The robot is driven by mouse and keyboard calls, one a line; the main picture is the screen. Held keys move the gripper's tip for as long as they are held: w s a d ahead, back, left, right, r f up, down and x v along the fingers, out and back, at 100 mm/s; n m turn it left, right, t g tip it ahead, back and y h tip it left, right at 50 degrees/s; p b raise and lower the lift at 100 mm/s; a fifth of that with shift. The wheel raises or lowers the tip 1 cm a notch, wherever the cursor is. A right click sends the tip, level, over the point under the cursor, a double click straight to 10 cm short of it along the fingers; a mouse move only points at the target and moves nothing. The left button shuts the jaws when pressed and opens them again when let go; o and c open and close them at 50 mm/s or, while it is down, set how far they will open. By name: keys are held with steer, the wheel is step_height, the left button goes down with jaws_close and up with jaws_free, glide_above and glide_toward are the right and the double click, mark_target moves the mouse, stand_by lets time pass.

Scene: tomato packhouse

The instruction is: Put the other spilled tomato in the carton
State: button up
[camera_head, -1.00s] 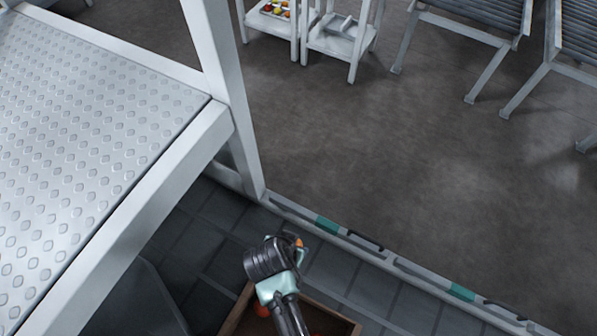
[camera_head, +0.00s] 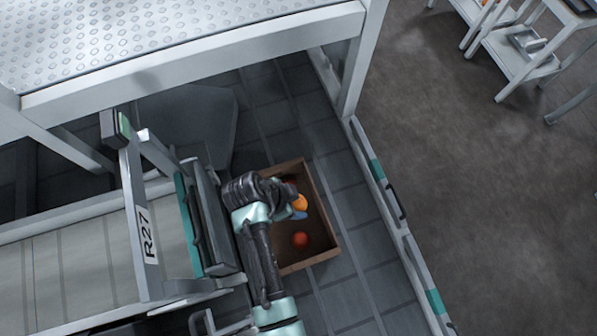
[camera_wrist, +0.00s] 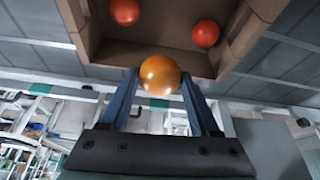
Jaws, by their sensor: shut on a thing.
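An orange tomato (camera_wrist: 160,75) is held between the two blue fingertips of my gripper (camera_wrist: 158,82) in the wrist view. It also shows in the head view (camera_head: 299,203), where my gripper (camera_head: 298,209) is over the open brown carton (camera_head: 322,208). In the wrist view the carton (camera_wrist: 150,54) lies beyond the held tomato. Two red tomatoes lie in the carton: one (camera_wrist: 124,11) at the left and one (camera_wrist: 205,33) at the right in the wrist view. One red tomato (camera_head: 300,240) shows clearly in the head view; another is partly hidden behind my gripper.
The carton sits on dark grey floor tiles (camera_head: 345,290). A white-framed table with a studded top (camera_head: 180,35) stands above and left. A low edging strip (camera_head: 378,178) runs along the right side of the tiles. Open brown floor (camera_head: 480,200) lies beyond it.

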steer(key=shift+f+b, duration=4.7)
steer(key=shift+f, duration=1.15)
steer(key=shift+f+b, duration=0.45)
steer(key=shift+f, duration=0.1)
steer(key=o, duration=1)
steer(key=c, duration=0.3)
steer(key=shift+c, duration=0.2)
step_height(320, 180, up, 7)
steer(key=p, duration=0.7)
